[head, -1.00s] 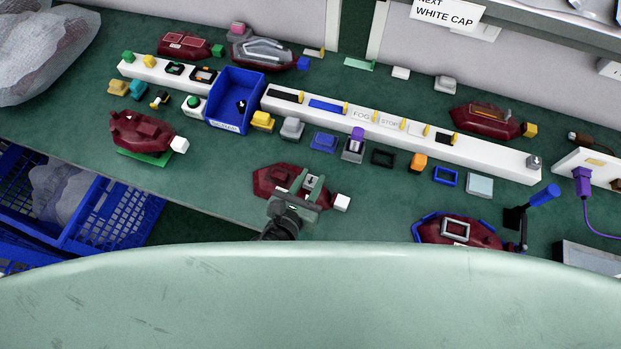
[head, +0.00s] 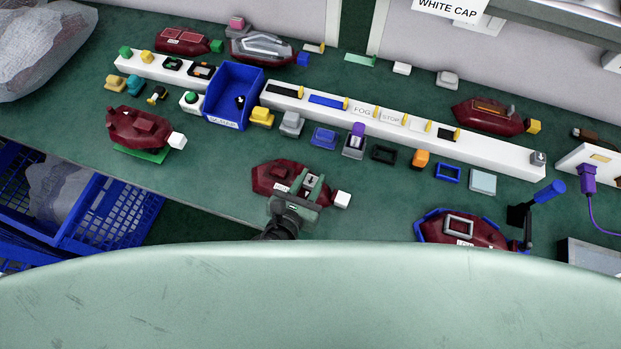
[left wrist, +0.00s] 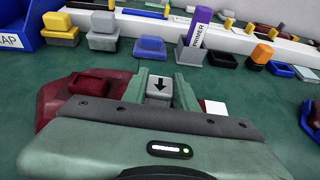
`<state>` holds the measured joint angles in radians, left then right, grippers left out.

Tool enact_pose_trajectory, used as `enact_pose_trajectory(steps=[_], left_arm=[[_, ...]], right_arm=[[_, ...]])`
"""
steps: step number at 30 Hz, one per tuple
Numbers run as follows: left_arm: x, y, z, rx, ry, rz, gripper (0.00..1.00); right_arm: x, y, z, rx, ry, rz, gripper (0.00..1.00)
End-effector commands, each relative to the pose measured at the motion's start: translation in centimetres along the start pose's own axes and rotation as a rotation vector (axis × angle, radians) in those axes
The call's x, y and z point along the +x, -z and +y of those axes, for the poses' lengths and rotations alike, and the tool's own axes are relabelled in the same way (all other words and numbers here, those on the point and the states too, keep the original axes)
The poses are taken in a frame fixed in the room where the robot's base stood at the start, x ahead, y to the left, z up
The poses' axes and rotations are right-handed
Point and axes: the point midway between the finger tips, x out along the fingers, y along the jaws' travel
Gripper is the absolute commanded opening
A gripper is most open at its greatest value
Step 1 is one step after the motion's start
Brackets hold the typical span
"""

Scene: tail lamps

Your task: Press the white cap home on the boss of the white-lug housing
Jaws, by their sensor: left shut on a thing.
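A dark red housing (head: 268,178) with a white lug (head: 342,200) lies near the bench's front edge. Another dark red housing (head: 136,126) with a white lug (head: 178,140) stands at left on a green pad.
A long white rail (head: 490,152) with small parts crosses the bench behind the gripper, with a blue bin (head: 232,98) at its left. Several coloured blocks line its front. A dark red housing in a blue cradle (head: 462,230) lies at right.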

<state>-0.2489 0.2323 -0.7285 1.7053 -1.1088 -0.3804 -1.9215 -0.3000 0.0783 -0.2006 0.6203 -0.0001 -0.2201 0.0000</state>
Motion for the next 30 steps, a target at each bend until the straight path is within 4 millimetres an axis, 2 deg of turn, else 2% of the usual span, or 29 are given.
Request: enact_pose_trajectory(steps=[8,9,11,12,23,30], left_arm=[[-0.1,0.3,0.0,0.000,-0.001,0.005,0.00],[-0.1,0.3,0.0,0.000,-0.001,0.006,0.34],[-0.1,0.3,0.0,0.000,-0.001,0.005,0.50],[-0.1,0.3,0.0,0.000,-0.001,0.005,0.54],[-0.5,0.2,0.0,0.000,0.000,0.003,0.54],[-4.2,0.4,0.0,0.000,0.001,0.005,0.54]], right_arm=[[0.0,0.0,0.0,0.000,0.000,0.000,0.52],[0.0,0.0,0.0,0.000,0.000,0.000,0.52],[0.0,0.0,0.0,0.000,0.000,0.000,0.52],[0.0,0.0,0.0,0.000,0.000,0.000,0.52],[0.0,0.0,0.0,0.000,0.000,0.000,0.52],[0.4,-0.1,0.1,0.000,-0.001,0.000,0.52]])
